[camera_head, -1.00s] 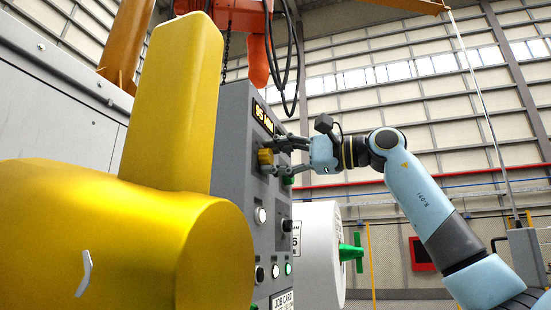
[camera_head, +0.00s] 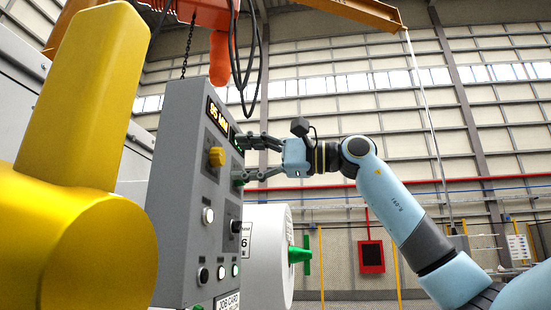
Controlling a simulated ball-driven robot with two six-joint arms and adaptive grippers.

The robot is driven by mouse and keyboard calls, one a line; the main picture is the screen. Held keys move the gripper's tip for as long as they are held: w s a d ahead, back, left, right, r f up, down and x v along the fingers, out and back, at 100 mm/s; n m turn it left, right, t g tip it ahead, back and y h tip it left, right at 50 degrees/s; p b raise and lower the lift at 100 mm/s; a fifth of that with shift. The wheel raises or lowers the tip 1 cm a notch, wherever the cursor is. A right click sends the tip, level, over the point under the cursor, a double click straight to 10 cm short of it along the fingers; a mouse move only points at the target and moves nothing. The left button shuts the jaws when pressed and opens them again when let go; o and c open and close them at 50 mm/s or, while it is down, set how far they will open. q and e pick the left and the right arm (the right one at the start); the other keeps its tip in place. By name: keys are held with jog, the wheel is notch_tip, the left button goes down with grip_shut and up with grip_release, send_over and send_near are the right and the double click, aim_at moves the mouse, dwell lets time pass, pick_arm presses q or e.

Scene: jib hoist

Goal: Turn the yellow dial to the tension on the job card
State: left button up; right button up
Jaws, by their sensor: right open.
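The yellow dial (camera_head: 217,157) is a small knob on the upper face of the grey control panel (camera_head: 180,200), seen at a steep angle. Above it, a dark display (camera_head: 218,115) shows yellow figures that look like 85; the unit is hard to read. The job card (camera_head: 228,302) is at the bottom of the panel, mostly cut off by the picture edge; its tension cannot be read. My right gripper (camera_head: 241,160) is open, its two fingers spread one above the other, just right of the dial and apart from it. My left gripper is not in view.
A large yellow body (camera_head: 75,235) fills the near left. Lit buttons and a black knob (camera_head: 236,227) sit lower on the panel. A white drum (camera_head: 268,255) with a green handle (camera_head: 299,254) stands behind it. An orange hoist part (camera_head: 219,62) and cables hang above.

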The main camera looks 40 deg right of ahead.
jog(key=v, duration=0.8)
jog(key=shift+s, duration=0.1)
dwell(0.6)
